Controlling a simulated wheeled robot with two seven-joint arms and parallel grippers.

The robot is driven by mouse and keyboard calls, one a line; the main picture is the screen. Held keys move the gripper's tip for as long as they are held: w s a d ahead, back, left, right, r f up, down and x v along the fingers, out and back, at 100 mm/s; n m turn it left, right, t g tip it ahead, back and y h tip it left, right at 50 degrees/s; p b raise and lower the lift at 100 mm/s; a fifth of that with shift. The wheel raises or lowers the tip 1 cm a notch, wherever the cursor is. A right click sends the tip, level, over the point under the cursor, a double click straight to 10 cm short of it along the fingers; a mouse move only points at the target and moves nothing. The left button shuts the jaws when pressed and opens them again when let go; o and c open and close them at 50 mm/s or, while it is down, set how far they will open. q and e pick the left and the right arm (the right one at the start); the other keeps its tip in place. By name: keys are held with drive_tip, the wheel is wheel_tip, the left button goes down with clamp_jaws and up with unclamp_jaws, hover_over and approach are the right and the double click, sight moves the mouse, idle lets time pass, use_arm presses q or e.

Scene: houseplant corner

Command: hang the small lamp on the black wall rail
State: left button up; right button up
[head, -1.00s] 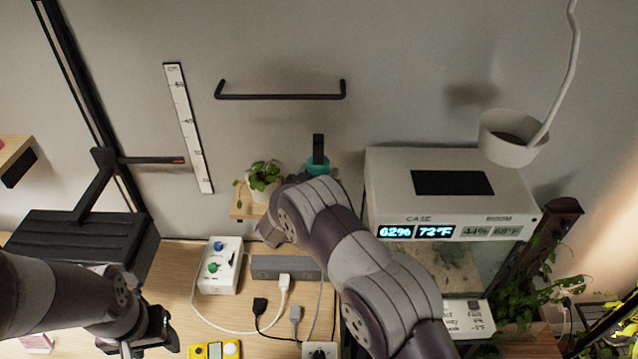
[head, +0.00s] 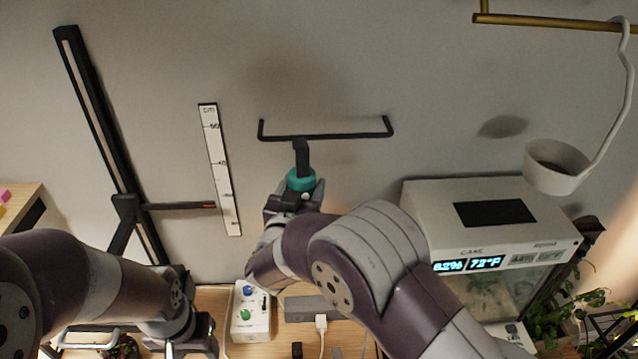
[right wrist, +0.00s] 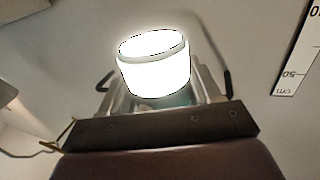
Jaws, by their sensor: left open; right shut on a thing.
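The small lamp has a teal body (head: 301,180) with a black hook (head: 302,155) standing up from it. My right gripper (head: 295,198) is shut on the lamp and holds it upright. The black wall rail (head: 345,136) is a bar with upturned ends. In the head view the hook's top meets the bar, left of its middle; I cannot tell whether it is over or in front of it. In the right wrist view the lamp's lit white shade (right wrist: 155,70) glows, and a rail end (right wrist: 227,82) shows behind. My left gripper (head: 200,345) is open, low at the left.
A ruler (head: 220,170) and a black post (head: 100,120) with a side arm are on the left. A white case (head: 430,205) with displays stands right. A white hanging pot (head: 556,168) hangs from a brass rail (head: 560,22). The wall around the black rail is clear.

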drive_tip(key=shift+w+d, duration=0.25)
drive_tip(key=shift+d, duration=0.15)
drive_tip(key=shift+w+d+r, duration=0.15)
drive_tip(key=shift+w+d, duration=0.05)
drive_tip(key=shift+w, duration=0.05)
use_arm(q)
drive_tip(key=shift+s+d+f+b, duration=0.2)
drive_tip(key=shift+f+b, duration=0.35)
drive_tip(key=shift+b, duration=0.05)
use_arm(e)
drive_tip(key=w+a+f, duration=0.1)
drive_tip(key=w+a, duration=0.1)
drive_tip(key=w, duration=0.4)
drive_tip(key=shift+f, duration=0.3)
use_arm(q)
drive_tip(key=shift+d, duration=0.15)
use_arm(e)
drive_tip(key=shift+s+d, duration=0.15)
use_arm(q)
drive_tip(key=shift+f, duration=0.15)
use_arm(e)
drive_tip(key=shift+f, duration=0.25)
